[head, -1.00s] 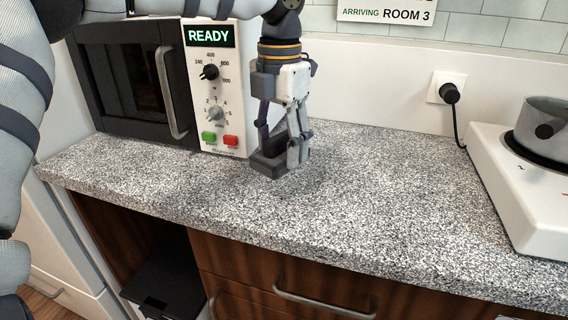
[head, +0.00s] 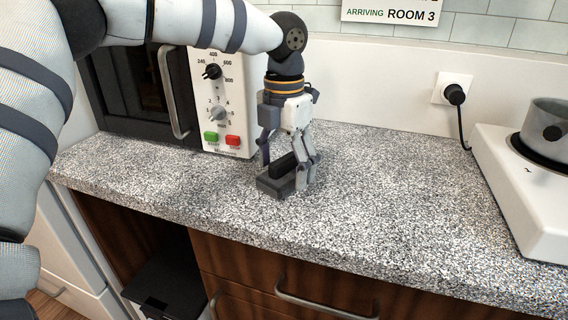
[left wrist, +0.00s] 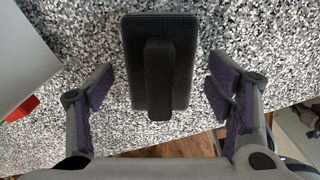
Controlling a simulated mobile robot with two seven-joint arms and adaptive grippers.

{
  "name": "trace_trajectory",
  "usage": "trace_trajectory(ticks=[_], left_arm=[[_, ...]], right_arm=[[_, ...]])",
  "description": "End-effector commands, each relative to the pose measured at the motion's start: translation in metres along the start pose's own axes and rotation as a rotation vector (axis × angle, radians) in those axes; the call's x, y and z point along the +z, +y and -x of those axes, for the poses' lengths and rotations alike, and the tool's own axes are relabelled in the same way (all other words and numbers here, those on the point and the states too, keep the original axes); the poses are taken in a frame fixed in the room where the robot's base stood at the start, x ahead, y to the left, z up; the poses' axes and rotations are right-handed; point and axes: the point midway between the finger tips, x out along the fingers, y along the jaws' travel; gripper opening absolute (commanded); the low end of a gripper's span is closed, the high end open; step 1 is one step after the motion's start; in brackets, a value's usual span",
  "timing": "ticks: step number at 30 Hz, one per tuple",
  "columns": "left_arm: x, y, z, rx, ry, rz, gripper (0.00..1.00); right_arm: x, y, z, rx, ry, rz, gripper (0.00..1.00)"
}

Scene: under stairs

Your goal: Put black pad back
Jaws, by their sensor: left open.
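The black pad (head: 268,188) has a dark flat base and a raised bar-shaped handle. It appears to lie on the speckled counter, in front of the microwave's right side. In the left wrist view the pad (left wrist: 131,60) is upright at the top centre. My left gripper (head: 287,172) points down at the pad. In the left wrist view the open left gripper (left wrist: 160,78) has its purple-padded fingers on both sides of the pad, with visible gaps. My right gripper is not in view.
The microwave (head: 180,85) stands behind and left of the pad. A white hob (head: 510,195) with a grey pot (head: 545,130) is at the right, beside a plugged socket (head: 453,92). The counter (head: 390,205) is clear between. Its front edge is close to the pad.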

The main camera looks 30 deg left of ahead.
Motion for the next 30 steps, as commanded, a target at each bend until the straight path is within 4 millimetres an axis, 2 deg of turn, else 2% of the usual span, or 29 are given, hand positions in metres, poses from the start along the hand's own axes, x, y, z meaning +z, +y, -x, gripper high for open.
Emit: trace_trajectory(ticks=[5,15,18,22,30], left_arm=[[0.001,0.000,0.008,-0.001,-0.002,0.001,0.74],[0.001,0.000,0.095,-0.001,-0.002,0.001,0.74],[0.001,0.000,0.111,0.000,0.000,0.001,0.74],[0.001,0.000,0.122,0.000,0.001,0.000,0.74],[0.000,0.000,0.123,0.000,0.002,0.000,0.74]], right_arm=[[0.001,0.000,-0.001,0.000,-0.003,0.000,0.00],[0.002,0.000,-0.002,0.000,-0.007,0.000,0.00],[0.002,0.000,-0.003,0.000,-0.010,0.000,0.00],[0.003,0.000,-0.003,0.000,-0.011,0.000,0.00],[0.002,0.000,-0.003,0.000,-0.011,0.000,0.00]])
